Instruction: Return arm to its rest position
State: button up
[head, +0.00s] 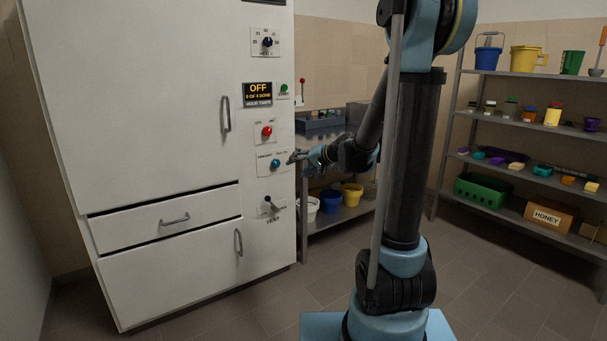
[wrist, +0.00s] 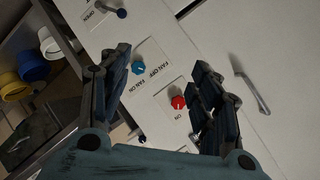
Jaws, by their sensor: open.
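My gripper (head: 296,157) is open and empty at the end of my blue and black arm. In the head view it reaches left toward the control strip of the white cabinet (head: 150,100), close to the blue knob (head: 275,163). In the wrist view my gripper (wrist: 165,72) has its two fingers spread apart before the panel. The blue knob, labelled fan, shows there (wrist: 138,67), near the left finger. The red knob (wrist: 179,102) shows between the fingers. I cannot tell whether a fingertip touches the panel.
A display (head: 258,95) reads OFF. A vent lever (head: 271,203) is below the blue knob. A bench with buckets (head: 331,200) stands behind my arm. Shelves (head: 520,75) with containers and a honey box (head: 549,216) are at right. Floor (head: 490,285) in front is clear.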

jog(key=s+d+f+g+h, duration=0.2)
jog(key=s+d, duration=0.4)
jog(key=s, duration=0.6)
jog(key=s+d+f+n+g+h, duration=0.1)
jog(key=s+d+f+h, duration=0.3)
jog(key=s, duration=0.9)
jog(key=s+d+f+n+g+h, duration=0.1)
jog(key=s+d+f+g+h, duration=0.2)
jog(key=s+d, duration=0.7)
notch_tip(320, 180, down, 2)
jog(key=shift+s+f, duration=0.1)
jog(key=shift+s, duration=1.1)
jog(key=shift+d, duration=0.1)
jog(key=shift+w+f, duration=0.15)
jog(key=shift+w, duration=0.3)
